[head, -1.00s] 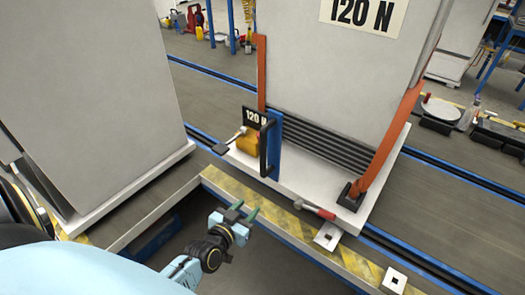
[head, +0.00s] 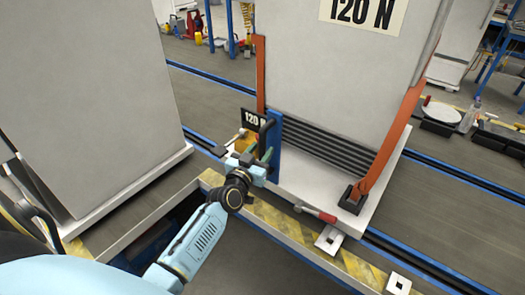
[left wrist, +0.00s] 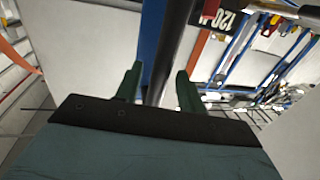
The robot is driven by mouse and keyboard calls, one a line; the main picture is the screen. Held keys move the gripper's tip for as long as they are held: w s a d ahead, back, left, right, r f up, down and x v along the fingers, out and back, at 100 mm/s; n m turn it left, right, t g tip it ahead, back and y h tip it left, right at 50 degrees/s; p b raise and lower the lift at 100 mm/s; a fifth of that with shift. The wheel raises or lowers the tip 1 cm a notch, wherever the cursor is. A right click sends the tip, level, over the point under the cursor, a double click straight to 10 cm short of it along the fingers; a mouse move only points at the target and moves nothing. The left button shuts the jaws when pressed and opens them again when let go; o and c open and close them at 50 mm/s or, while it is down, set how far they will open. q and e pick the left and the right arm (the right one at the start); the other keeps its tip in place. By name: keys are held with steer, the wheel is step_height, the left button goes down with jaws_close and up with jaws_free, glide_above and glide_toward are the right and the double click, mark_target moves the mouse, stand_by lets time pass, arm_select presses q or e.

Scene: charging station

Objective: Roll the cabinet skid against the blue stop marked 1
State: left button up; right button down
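The cabinet skid's white base (head: 300,187) carries a tall grey cabinet (head: 325,65) labelled 120 N, held by orange uprights. A blue plate (head: 273,150) with a dark upright handle (head: 265,135) stands at its near left edge. My left gripper (head: 257,158) is at the handle in the head view. In the left wrist view, its green fingers (left wrist: 158,88) are apart, with the dark handle bar (left wrist: 173,45) between them; I cannot tell whether they touch it. My right gripper is not in view. I cannot make out a blue stop marked 1.
A red-handled lever (head: 318,213) lies at the skid's near edge, by a yellow-black striped edge (head: 265,215). Another grey cabinet (head: 90,100) stands at left. Blue-edged rails run across the floor behind. Clutter sits on the right (head: 440,112).

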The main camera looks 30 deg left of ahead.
arm_select(q)
steer(key=shift+w+a, duration=0.1)
steer(key=shift+w, duration=0.8)
jaws_close()
